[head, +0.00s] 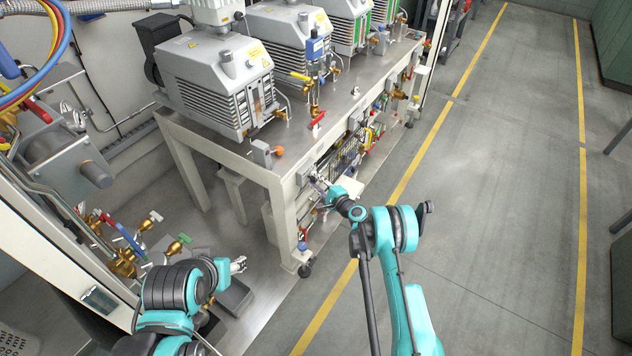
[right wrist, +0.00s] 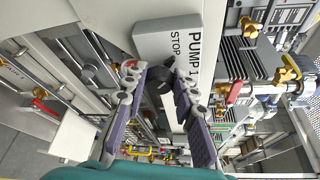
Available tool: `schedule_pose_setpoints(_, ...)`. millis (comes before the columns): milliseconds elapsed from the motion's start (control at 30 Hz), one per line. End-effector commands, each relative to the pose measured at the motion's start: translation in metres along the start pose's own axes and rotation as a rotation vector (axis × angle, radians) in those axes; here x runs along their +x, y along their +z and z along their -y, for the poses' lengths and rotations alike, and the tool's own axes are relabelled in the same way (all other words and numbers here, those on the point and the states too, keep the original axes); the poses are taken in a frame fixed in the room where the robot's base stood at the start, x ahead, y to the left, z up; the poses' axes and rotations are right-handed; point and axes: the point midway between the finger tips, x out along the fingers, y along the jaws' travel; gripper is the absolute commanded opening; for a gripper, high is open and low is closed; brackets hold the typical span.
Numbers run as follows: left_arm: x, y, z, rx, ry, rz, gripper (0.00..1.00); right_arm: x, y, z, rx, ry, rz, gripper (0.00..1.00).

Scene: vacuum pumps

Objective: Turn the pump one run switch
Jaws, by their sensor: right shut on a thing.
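The pump one run switch shows in the right wrist view as a grey box (right wrist: 192,42) with the words "PUMP 1" and "STOP" and a round black knob (right wrist: 158,81). My right gripper (right wrist: 160,90) has its two fingertips on either side of this knob and is shut on it. In the head view the right gripper (head: 320,185) is at the front face of the steel bench, and it hides most of the switch. My left gripper (head: 238,265) is low at the left, away from the switch; its jaw opening is too small to judge.
Several grey vacuum pumps (head: 215,78) stand in a row on the bench (head: 270,178). Pipes and brass valves (head: 125,262) crowd the left. The floor (head: 500,170) on the right is clear.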

Motion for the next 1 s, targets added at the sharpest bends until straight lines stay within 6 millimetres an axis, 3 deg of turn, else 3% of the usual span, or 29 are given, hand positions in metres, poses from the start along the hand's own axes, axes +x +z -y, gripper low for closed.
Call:
schedule_pose_setpoints(200, 0.0, 0.0, 0.0, 0.0, 0.0, 0.0, 0.49, 0.0, 0.001, 0.0, 0.0, 0.0, 0.001, 0.0)
schedule_pose_setpoints(233, 0.0, 0.0, 0.0, 0.0, 0.0, 0.0, 0.49, 0.0, 0.001, 0.0, 0.0, 0.0, 0.001, 0.32)
schedule_pose_setpoints(300, 0.0, 0.0, 0.0, 0.0, 0.0, 0.0, 0.49, 0.0, 0.001, 0.0, 0.0, 0.0, 0.001, 0.48)
schedule_pose_setpoints(667, 0.0, 0.0, 0.0, 0.0, 0.0, 0.0, 0.49, -0.005, -0.001, 0.0, 0.001, 0.0, -0.001, 0.48)
schedule_pose_setpoints(1000, 0.0, 0.0, 0.0, 0.0, 0.0, 0.0, 0.49, -0.059, 0.0, 0.0, 0.0, 0.0, -0.001, 0.48)
